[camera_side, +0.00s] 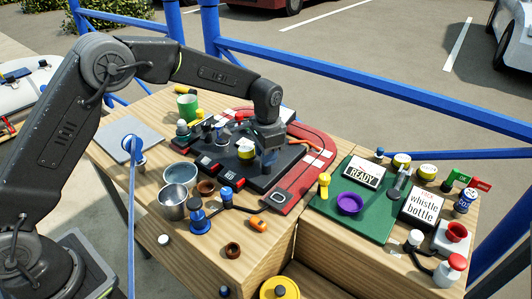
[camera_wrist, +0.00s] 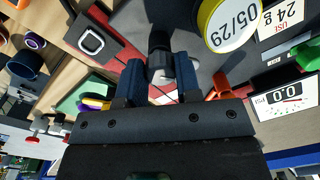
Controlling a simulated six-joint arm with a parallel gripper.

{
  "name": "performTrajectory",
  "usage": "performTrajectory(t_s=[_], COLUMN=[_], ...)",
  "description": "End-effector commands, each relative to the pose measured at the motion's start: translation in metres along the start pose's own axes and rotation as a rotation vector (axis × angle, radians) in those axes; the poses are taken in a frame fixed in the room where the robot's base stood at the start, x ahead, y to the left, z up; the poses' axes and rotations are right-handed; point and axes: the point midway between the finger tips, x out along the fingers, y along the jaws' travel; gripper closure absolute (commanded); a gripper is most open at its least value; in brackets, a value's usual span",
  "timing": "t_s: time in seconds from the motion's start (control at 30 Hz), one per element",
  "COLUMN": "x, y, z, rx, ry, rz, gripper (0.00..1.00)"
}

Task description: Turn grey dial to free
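My gripper (camera_side: 268,158) points down over the black board (camera_side: 232,158) in the side view. In the wrist view its two dark blue fingers (camera_wrist: 161,80) stand apart. A dark knob with a grey lower part (camera_wrist: 160,62) shows between and just beyond the fingertips; it may be the grey dial. I see a little space on each side of it, and contact is not clear. In the side view my gripper hides this spot. No "free" mark can be read.
A yellow-rimmed round label reading 05/29 (camera_wrist: 228,24) is close to the fingers. A red strip (camera_side: 310,165) borders the board. Metal cups (camera_side: 172,204) stand left of it.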

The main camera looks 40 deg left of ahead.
Motion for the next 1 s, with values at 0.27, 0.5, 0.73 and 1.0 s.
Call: performTrajectory(t_s=[0.27,0.5,0.73,1.0], x=[-0.001,-0.001,-0.026,-0.087], y=[0.0,0.0,0.0,0.0], z=[-0.001,0.0,-0.001,-0.001], rx=[-0.001,-0.001,-0.001,-0.001], ry=[0.003,0.002,0.006,0.007], rz=[-0.001,-0.001,-0.002,-0.002], gripper=[0.43,0.43,0.43,0.43])
